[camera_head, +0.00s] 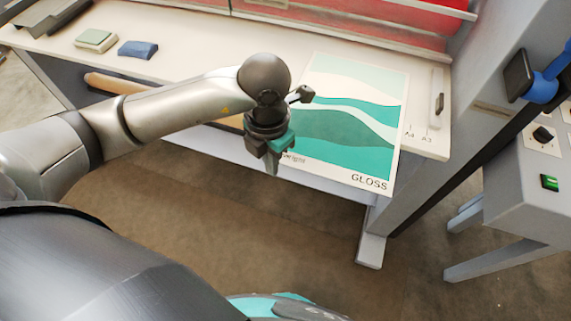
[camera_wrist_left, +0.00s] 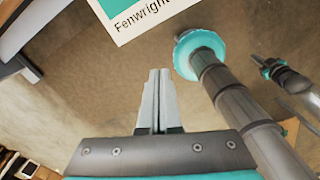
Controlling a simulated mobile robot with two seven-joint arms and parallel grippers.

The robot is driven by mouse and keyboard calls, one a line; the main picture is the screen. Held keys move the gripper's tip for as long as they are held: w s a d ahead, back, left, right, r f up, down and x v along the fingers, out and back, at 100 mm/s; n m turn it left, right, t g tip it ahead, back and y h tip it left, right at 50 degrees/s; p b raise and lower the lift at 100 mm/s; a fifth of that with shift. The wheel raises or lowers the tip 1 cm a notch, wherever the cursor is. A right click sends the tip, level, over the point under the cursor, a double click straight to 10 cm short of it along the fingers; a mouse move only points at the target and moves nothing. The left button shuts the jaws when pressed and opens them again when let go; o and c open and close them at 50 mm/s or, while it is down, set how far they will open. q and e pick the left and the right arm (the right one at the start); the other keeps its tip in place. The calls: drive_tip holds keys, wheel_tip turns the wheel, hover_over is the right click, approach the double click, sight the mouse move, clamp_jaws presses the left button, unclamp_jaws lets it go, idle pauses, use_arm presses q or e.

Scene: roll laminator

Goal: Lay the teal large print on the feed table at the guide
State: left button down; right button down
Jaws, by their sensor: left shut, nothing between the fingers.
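The teal large print (camera_head: 345,125), with pale and teal waves and the word GLOSS, lies on the right part of the feed table (camera_head: 300,42). Its front part hangs past the table's front edge. The guide (camera_head: 437,100), a pale bar with a dark knob, stands to the right, with a strip of bare table between it and the print. My left gripper (camera_head: 272,168) is shut and empty, pointing down in front of the print's near left corner and hiding part of it. In the left wrist view its fingers (camera_wrist_left: 159,75) are together, apart from the print's corner (camera_wrist_left: 125,18).
A pale green block (camera_head: 96,39) and a blue block (camera_head: 138,49) rest at the table's left. The red-fronted machine (camera_head: 350,22) stands behind the table. A grey cabinet with a green switch (camera_head: 549,183) stands at the right. The brown floor in front is open.

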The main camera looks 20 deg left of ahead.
use_arm(q)
drive_tip(key=w+d+f, duration=0.1)
drive_tip(key=w+f, duration=0.2)
drive_tip(key=f, duration=0.3)
drive_tip(key=shift+w+d+f+p, duration=0.15)
drive_tip(key=shift+w+d+p, duration=0.2)
drive_tip(key=shift+p, duration=0.1)
